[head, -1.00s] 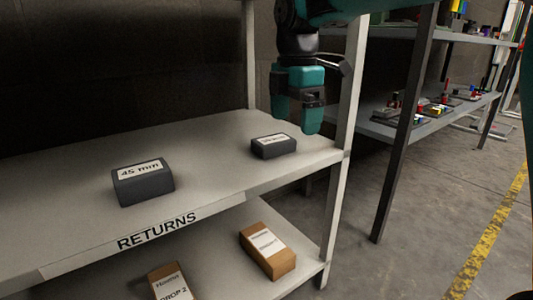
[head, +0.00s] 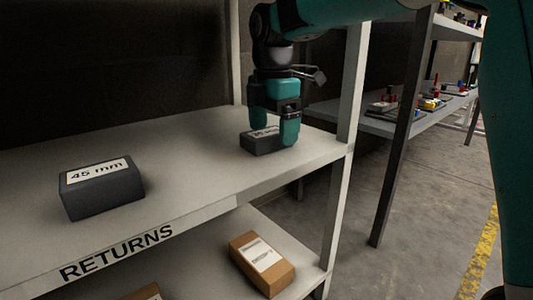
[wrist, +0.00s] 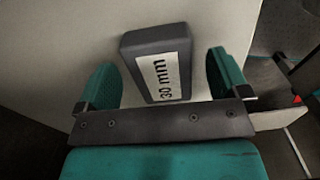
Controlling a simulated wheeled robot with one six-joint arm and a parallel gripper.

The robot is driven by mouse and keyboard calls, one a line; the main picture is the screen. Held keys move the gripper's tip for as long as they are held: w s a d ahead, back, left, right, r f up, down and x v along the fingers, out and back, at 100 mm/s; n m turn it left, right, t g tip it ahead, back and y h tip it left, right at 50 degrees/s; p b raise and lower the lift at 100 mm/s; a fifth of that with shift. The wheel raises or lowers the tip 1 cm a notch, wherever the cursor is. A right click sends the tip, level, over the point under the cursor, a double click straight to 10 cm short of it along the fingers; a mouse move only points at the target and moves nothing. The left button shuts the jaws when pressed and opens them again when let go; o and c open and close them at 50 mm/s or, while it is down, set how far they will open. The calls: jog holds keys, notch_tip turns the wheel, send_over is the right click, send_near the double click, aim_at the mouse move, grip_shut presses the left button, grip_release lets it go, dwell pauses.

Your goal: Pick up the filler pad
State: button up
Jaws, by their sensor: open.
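Two dark grey blocks lie on the upper white shelf (head: 190,160); which is the filler pad is not marked. One block, labelled 45 mm (head: 105,195), sits at the left in the head view. The other (head: 262,147) is at the right end, partly hidden by my gripper (head: 273,132); in the wrist view its label reads 30 mm (wrist: 157,66). My gripper is open and empty, pointing down at the 30 mm block. In the wrist view the block shows between the two green fingers (wrist: 163,75), with a gap to each. Whether the fingertips reach its height is unclear.
The shelf's front edge reads RETURNS (head: 118,252). A white upright (head: 345,160) stands right of my gripper. A cardboard box (head: 262,263) lies on the lower shelf, with part of another beside it. A second rack (head: 385,125) with small items stands at the right.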

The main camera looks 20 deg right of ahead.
jog(key=shift+f, duration=0.85)
jog(key=shift+r, duration=0.1)
jog(key=c, duration=1)
jog(key=shift+r, duration=0.1)
